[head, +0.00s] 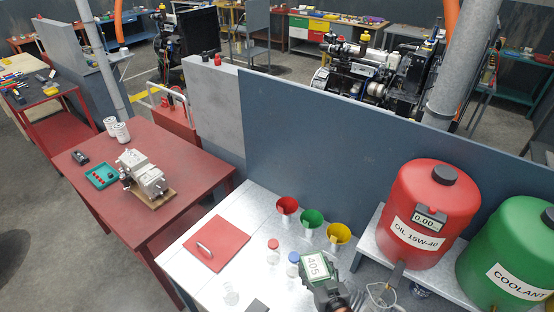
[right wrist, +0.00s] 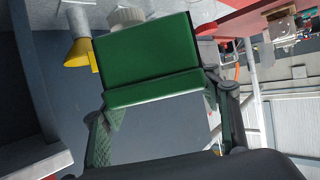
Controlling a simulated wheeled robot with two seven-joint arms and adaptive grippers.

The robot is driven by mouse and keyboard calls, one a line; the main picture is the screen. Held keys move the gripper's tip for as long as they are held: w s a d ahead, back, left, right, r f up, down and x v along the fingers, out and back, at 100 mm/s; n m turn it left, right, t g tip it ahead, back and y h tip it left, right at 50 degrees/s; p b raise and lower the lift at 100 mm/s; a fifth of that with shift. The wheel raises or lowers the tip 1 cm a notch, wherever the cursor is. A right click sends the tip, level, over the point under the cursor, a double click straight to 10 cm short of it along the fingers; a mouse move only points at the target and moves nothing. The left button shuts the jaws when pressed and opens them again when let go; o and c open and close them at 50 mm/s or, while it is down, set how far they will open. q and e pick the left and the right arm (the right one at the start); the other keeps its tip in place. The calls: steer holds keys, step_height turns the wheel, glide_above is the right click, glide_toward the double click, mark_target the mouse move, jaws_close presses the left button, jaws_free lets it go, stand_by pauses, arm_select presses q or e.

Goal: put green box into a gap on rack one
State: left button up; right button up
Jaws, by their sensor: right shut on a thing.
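The green box (head: 316,266) has a white label reading 405 and is held above the front right part of the light metal table. My right gripper (head: 328,292) is shut on it from below in the head view. In the right wrist view the green box (right wrist: 150,55) fills the upper middle, with its lower part between the two fingers of the right gripper (right wrist: 157,97). My left gripper is in neither view. I cannot make out rack one or a gap in it.
Red, green and yellow funnels (head: 312,219) stand on the metal table (head: 190,252) behind the box. A red oil drum (head: 430,205) and a green coolant drum (head: 505,250) stand right. A red table (head: 120,160) bears engine parts. A blue-grey partition (head: 330,140) runs behind.

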steer(key=d+r+m+h+b, duration=0.1)
steer(key=d+m+h+b, duration=0.1)
steer(key=d+b, duration=0.6)
steer(key=shift+w+d+r+m+t+h, duration=0.15)
steer(key=shift+w+r+m+t+h, duration=0.15)
steer(key=shift+w+h, duration=0.15)
